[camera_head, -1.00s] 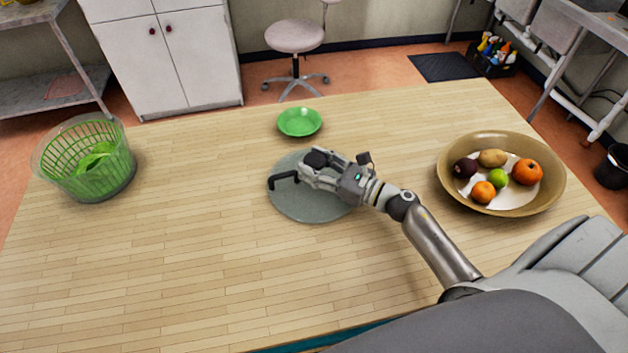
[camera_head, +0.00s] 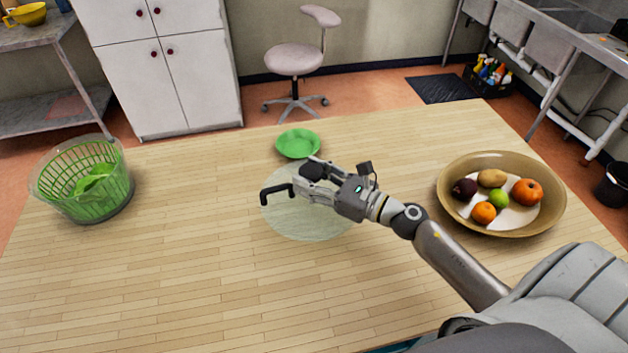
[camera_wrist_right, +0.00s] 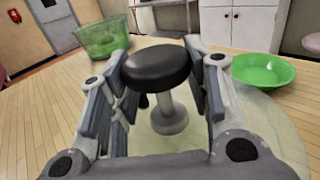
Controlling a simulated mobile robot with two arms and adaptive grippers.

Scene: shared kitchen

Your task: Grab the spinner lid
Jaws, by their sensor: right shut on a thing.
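The spinner lid (camera_head: 292,222) is a pale, see-through disc with a black crank handle and a black knob. It is in the middle of the table and looks slightly raised, though the gap is hard to judge. My right gripper (camera_head: 308,177) is shut on the lid, at its knob. In the right wrist view, the black knob on its pale post (camera_wrist_right: 165,105) stands between the two fingers, with the disc (camera_wrist_right: 275,125) below. The spinner's green basket in a clear bowl (camera_head: 84,190) stands at the left, with leaves inside. My left gripper is not in view.
A small green bowl (camera_head: 298,143) sits just behind the lid. A wide tan bowl (camera_head: 450,205) with several fruits stands at the right, near my arm. A chair (camera_head: 293,62) stands beyond the table.

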